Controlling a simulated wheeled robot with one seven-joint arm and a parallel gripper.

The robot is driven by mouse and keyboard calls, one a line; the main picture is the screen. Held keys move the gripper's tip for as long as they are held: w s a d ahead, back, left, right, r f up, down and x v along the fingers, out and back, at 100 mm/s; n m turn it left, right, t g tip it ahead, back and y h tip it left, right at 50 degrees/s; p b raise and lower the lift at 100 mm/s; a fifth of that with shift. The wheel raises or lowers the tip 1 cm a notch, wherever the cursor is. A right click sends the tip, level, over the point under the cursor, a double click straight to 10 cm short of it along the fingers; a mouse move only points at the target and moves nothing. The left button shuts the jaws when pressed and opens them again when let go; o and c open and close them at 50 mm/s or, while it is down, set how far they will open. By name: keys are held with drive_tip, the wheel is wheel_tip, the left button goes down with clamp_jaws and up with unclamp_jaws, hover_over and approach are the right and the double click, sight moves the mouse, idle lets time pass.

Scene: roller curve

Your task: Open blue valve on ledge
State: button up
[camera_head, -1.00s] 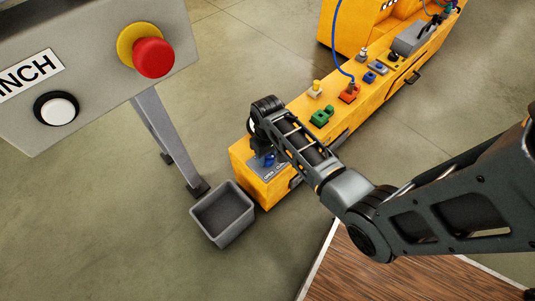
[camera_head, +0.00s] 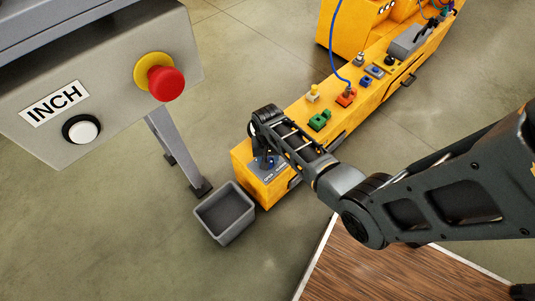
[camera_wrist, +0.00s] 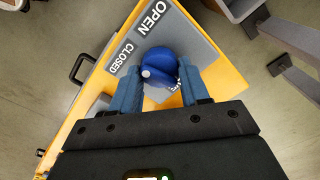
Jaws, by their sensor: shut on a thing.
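The blue valve (camera_wrist: 163,62) is a round knob with a white dot on its left side. It stands on a grey plate (camera_wrist: 184,30) lettered OPEN and CLOSED at the end of the yellow ledge (camera_head: 240,165). In the wrist view the dot lies nearer the CLOSED lettering than OPEN. My gripper (camera_wrist: 158,84) is shut on the valve, one blue finger on each side. In the head view the valve (camera_head: 267,163) is a small blue patch, mostly hidden under my gripper (camera_head: 263,155). Part of the plate's lettering is hidden by the valve and fingers.
A grey open bin (camera_head: 224,212) stands on the floor beside the ledge's near end. A grey panel (camera_head: 110,85) with a red button (camera_head: 166,83) fills the upper left. Green blocks (camera_head: 319,120) and other fittings sit further along the ledge.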

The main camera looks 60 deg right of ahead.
drive_tip(key=m+p, duration=0.3)
drive_tip(key=m, duration=0.3)
drive_tip(key=m+p, duration=0.1)
drive_tip(key=m, duration=0.4)
drive_tip(key=shift+s, duration=0.1)
drive_tip(key=shift+m, duration=0.4)
drive_tip(key=o, duration=1.1)
drive_tip(key=shift+c, duration=0.2)
drive_tip(key=shift+r+p, duration=1.8)
drive_tip(key=shift+r, duration=2.05)
